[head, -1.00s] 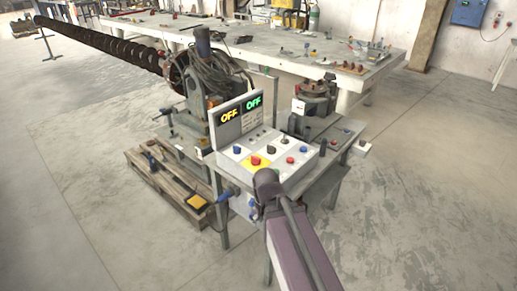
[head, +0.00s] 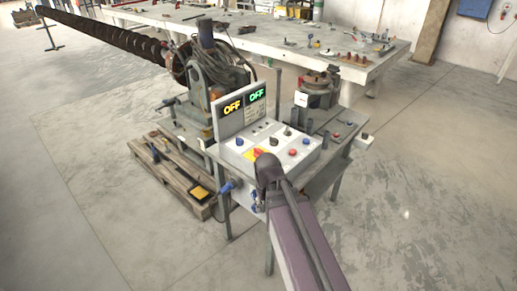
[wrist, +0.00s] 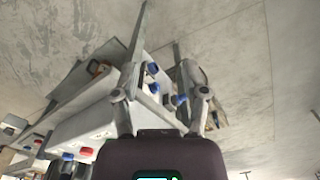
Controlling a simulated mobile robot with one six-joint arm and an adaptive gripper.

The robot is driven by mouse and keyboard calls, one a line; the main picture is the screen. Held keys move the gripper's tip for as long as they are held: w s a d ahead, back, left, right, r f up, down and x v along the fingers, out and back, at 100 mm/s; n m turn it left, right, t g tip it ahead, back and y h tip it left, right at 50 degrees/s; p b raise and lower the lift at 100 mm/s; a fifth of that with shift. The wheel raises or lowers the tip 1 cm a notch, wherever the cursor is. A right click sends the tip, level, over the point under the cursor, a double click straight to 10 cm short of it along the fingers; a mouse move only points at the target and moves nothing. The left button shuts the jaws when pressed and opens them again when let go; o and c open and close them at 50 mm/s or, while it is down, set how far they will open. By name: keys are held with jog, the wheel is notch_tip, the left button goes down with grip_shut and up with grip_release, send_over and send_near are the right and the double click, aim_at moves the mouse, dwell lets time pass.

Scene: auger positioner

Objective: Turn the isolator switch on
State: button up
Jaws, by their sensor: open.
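The control box (head: 235,148) has a white sloped top with several coloured knobs and a red button on a yellow plate (head: 259,153). Its upright display (head: 243,105) reads OFF twice. Blue fittings (head: 231,186) sit on the box's near side, with more blue parts (head: 254,207) lower down. I cannot tell for sure which part is the isolator switch. In the wrist view, my gripper (wrist: 160,75) is open, with blue parts (wrist: 153,87) showing between and beyond its fingers. Contact cannot be made out.
The box stands on a grey metal stand beside a motor (head: 212,75) with a long auger (head: 110,42). A wooden pallet (head: 172,180) lies on the floor at left. A long bench (head: 385,68) stands behind. The floor at right is clear.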

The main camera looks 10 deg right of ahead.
aim_at(259, 149)
jog(key=w+d+r+n+p, duration=0.1)
jog(key=w+r+p, duration=0.3)
jog(key=w, duration=0.6)
jog(key=w+d+r+n+p, duration=0.2)
jog(key=w+r+n+p, duration=0.1)
jog(key=w, duration=0.7)
jog(key=w+d+r+n+p, duration=0.2)
jog(key=w+r+p, duration=0.4)
jog(key=w, duration=0.4)
jog(key=shift+w+r, duration=0.3)
jog(key=shift+r, duration=0.15)
jog(key=shift+f, duration=0.2)
notch_tip(259, 149, down, 13)
jog(key=b, duration=1.3)
jog(key=shift+f+b, duration=0.2)
jog(key=shift+b, duration=0.1)
grip_shut()
